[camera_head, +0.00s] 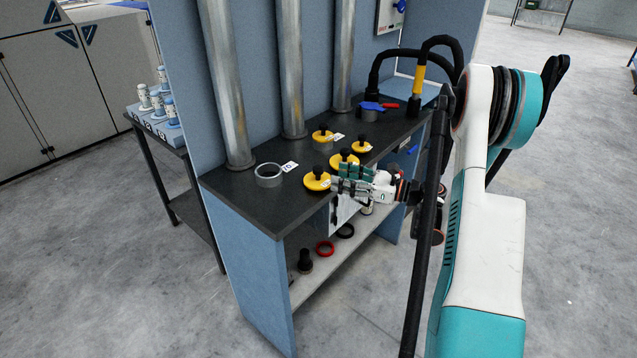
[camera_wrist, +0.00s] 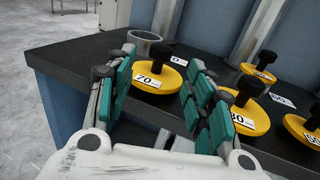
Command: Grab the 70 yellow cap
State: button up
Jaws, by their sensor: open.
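The 70 yellow cap (camera_wrist: 150,82), a round disc with a black knob and a white "70" label, sits on the dark bench top near its front edge. It shows in the head view (camera_head: 314,184) as the nearest cap. My gripper (camera_wrist: 163,68) is open, with green-padded fingers on either side of the cap in the wrist view. In the head view my gripper (camera_head: 354,179) is just right of the cap. No contact can be made out. The right finger partly covers a neighbouring yellow cap (camera_wrist: 250,118), whose label is partly hidden.
More yellow caps stand behind and right, including one at the back (camera_head: 323,136). A grey ring (camera_head: 262,182) lies left of the 70 cap. Vertical metal pipes (camera_head: 291,70) rise along the back.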

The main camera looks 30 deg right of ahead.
aim_at(318, 171)
jog(key=b+x, duration=0.2)
jog(key=x, duration=0.6)
jog(key=shift+c, duration=0.6)
grip_shut()
